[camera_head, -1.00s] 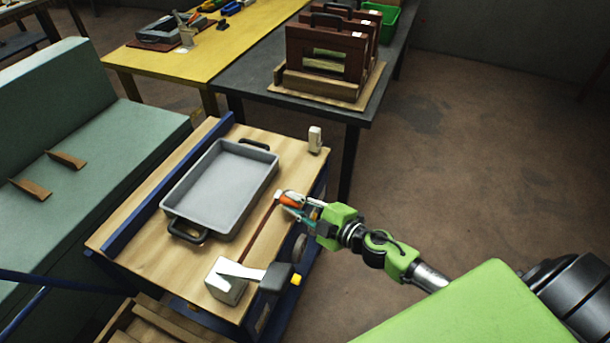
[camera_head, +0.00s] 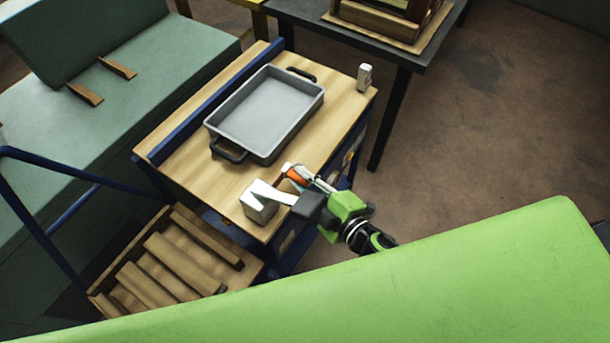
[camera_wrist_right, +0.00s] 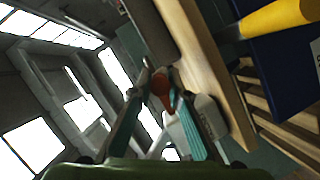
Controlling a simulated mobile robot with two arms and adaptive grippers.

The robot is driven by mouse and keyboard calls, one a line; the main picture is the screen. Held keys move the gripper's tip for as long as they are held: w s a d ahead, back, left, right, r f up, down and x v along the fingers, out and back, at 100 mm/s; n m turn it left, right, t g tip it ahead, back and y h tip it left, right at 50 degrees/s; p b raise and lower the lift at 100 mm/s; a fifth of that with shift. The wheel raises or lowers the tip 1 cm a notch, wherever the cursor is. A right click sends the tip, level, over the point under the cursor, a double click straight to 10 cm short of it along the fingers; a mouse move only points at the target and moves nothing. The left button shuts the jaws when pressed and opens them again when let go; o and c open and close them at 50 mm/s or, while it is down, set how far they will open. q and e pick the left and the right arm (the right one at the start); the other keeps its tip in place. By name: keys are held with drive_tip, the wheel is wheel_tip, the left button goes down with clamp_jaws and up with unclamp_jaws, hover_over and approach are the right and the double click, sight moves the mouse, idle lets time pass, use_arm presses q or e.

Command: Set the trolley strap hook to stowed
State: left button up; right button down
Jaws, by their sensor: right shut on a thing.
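The trolley (camera_head: 196,165) has a wooden top with a blue rail along its left side. My right gripper (camera_head: 300,178) is at the trolley's right edge, beside the white block (camera_head: 258,203) and its white lever. It is shut on the orange-red strap hook (camera_head: 294,174), which also shows between the teal fingers in the right wrist view (camera_wrist_right: 160,84). The fingers and lever partly hide the hook. A small white post (camera_head: 364,77) stands at the trolley's far right corner. I cannot make out the strap clearly. My left gripper is not in view.
A grey tray (camera_head: 250,150) with dark handles sits on the trolley top. The lever's dark end (camera_head: 309,206) is close to my right gripper. Wooden slats (camera_head: 170,272) lie at the trolley's near end. A dark table (camera_head: 398,53) stands behind; floor to the right is clear.

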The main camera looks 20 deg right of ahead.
drive_tip(key=c, duration=2.2)
unclamp_jaws()
drive_tip(key=v, duration=1.2)
